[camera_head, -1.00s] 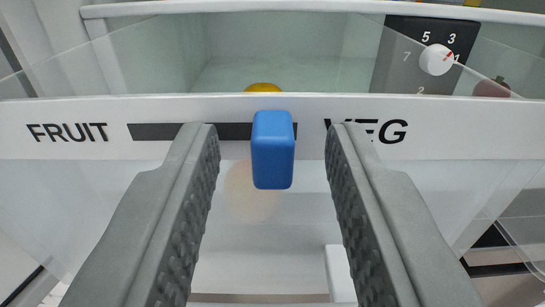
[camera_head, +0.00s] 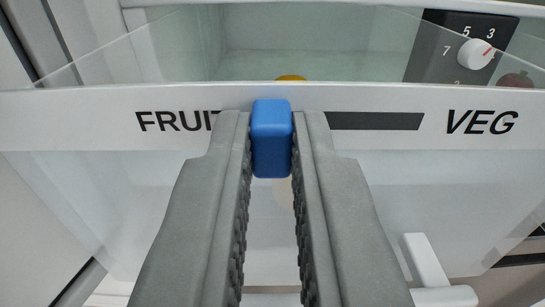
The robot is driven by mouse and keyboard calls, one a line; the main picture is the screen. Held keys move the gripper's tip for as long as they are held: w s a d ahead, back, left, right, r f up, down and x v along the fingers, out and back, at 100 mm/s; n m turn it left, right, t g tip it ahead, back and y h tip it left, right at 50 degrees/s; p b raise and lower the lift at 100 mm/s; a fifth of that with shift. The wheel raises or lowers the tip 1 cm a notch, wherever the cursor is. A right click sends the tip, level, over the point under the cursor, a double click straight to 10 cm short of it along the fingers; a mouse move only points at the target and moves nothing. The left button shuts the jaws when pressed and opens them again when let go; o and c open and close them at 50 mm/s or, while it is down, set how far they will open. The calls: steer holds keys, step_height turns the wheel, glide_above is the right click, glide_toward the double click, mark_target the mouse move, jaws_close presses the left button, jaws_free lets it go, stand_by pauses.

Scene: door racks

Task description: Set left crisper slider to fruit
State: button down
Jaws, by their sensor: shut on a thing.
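The blue slider (camera_head: 272,138) sits on the white front strip (camera_head: 80,118) of the clear crisper drawer. Its dark slot (camera_head: 375,121) shows only to the right of the slider, running toward the VEG label (camera_head: 482,122). The FRUIT label (camera_head: 172,121) is just to the left, with its last letter partly covered by my left finger. The slider is at or close to the FRUIT end; the slot's left end is hidden. My gripper (camera_head: 272,145) is shut on the blue slider, one finger on each side.
A white dial (camera_head: 476,54) with numbers is on a dark panel (camera_head: 430,45) behind the drawer at upper right. A yellow item (camera_head: 290,78) and a dark red item (camera_head: 515,80) show behind the drawer's top edge. A white bar (camera_head: 424,262) is at lower right.

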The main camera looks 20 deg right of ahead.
steer(key=shift+a, duration=0.1)
steer(key=c, duration=1.4)
jaws_free()
steer(key=shift+a, duration=0.1)
steer(key=shift+c, duration=0.2)
steer(key=v, duration=1.7)
steer(key=shift+s, duration=0.2)
steer(key=s+d+r+n+t+y, duration=0.25)
steer(key=s+d+r+y, duration=0.3)
steer(key=s+r, duration=0.45)
steer(key=s+d+n+g, duration=0.1)
steer(key=s+d, duration=0.4)
steer(key=s, duration=0.7)
steer(key=shift+d+r+g, duration=0.2)
steer(key=shift+r+g, duration=0.05)
steer(key=shift+g, duration=0.4)
